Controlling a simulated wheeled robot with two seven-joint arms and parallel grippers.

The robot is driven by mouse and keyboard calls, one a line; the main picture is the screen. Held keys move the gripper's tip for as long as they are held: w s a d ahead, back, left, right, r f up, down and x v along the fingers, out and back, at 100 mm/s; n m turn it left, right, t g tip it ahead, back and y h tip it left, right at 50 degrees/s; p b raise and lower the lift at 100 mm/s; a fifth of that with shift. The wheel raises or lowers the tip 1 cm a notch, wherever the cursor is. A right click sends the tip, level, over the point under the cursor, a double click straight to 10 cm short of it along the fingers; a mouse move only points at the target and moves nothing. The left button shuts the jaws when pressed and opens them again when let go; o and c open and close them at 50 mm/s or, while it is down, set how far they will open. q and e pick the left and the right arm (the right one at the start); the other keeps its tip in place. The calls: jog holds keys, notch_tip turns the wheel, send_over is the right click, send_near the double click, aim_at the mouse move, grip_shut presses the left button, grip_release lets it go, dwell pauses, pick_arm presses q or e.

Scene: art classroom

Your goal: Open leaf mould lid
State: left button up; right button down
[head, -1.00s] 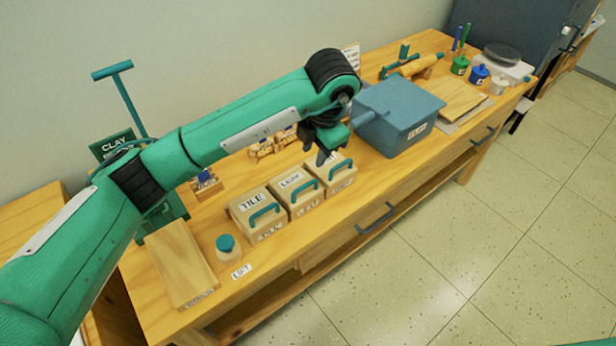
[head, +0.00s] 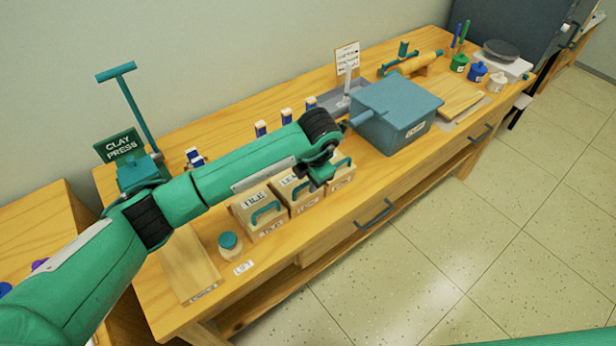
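Three wooden mould boxes with green handles stand in a row near the table's front edge. The left one is the tile mould (head: 257,210). The middle one is the leaf mould (head: 305,205), whose lid label (head: 289,181) is partly covered by my arm. The third mould (head: 342,184) stands to its right, also partly covered. My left gripper (head: 321,181) hangs over the right side of the leaf mould, close to its handle. Its fingers are small and dark, so I cannot tell how far apart they are or whether they touch the handle. My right gripper is out of view.
A blue lidded bin (head: 396,112) stands right of the moulds. The clay press (head: 138,172) stands behind my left arm. The table strip in front of the moulds is narrow.

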pick_arm(q)
jog(key=c, duration=0.6)
grip_shut()
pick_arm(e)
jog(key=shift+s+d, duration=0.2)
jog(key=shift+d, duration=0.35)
pick_arm(q)
jog(key=shift+w+r, duration=0.1)
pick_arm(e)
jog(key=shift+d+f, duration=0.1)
